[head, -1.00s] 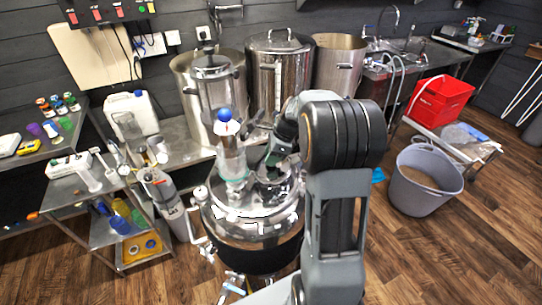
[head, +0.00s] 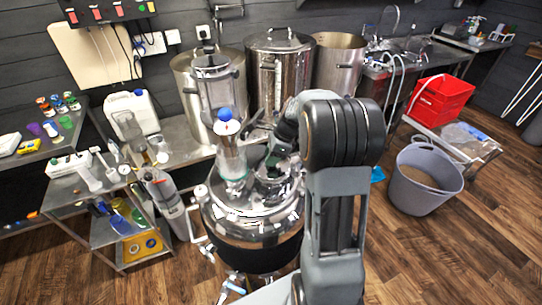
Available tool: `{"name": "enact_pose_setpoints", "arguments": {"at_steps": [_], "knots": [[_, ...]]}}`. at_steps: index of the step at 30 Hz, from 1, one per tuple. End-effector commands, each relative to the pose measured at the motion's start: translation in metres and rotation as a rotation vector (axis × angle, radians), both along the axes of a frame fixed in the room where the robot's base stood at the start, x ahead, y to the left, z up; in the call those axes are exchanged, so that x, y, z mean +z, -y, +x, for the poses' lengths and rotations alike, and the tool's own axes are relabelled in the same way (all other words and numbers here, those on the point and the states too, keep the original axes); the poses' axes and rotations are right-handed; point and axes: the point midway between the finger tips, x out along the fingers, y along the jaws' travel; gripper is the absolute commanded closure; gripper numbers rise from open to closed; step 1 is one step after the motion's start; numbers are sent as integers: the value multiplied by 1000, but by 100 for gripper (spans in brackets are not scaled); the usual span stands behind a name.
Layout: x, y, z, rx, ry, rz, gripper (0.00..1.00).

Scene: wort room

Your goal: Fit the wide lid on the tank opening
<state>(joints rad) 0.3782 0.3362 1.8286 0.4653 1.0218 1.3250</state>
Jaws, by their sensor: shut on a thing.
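The steel tank (head: 252,228) stands in the middle of the head view, shiny on top with a dark band around its body. My arm reaches over it from the right. My gripper (head: 276,172) is above the right part of the tank's top, shut on what seems to be the wide lid (head: 270,190), a shiny round piece low over the tank top. My arm and gripper partly hide the lid and the opening, so I cannot tell whether the lid touches the opening or is seated.
A clear upright vessel with a blue ball (head: 225,114) rises from the tank top, close left of my gripper. Tall steel pots (head: 280,75) stand behind. A steel shelf cart (head: 100,215) is left; a grey bucket (head: 422,180) and red crate (head: 440,98) are right.

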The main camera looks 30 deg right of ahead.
Motion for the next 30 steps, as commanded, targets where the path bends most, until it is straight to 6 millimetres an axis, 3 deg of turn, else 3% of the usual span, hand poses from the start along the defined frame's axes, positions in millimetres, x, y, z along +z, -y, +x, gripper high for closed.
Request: {"name": "enact_pose_setpoints", "arguments": {"at_steps": [10, 11, 14, 22, 30], "knots": [[-7, 0, 0, 0, 1, 0, 100], [-7, 0, 0, 0, 1, 0, 66], [-7, 0, 0, 0, 1, 0, 57], [-5, 0, 0, 0, 0, 0, 56], [16, 8, -3, 0, 1, 0, 56]]}}
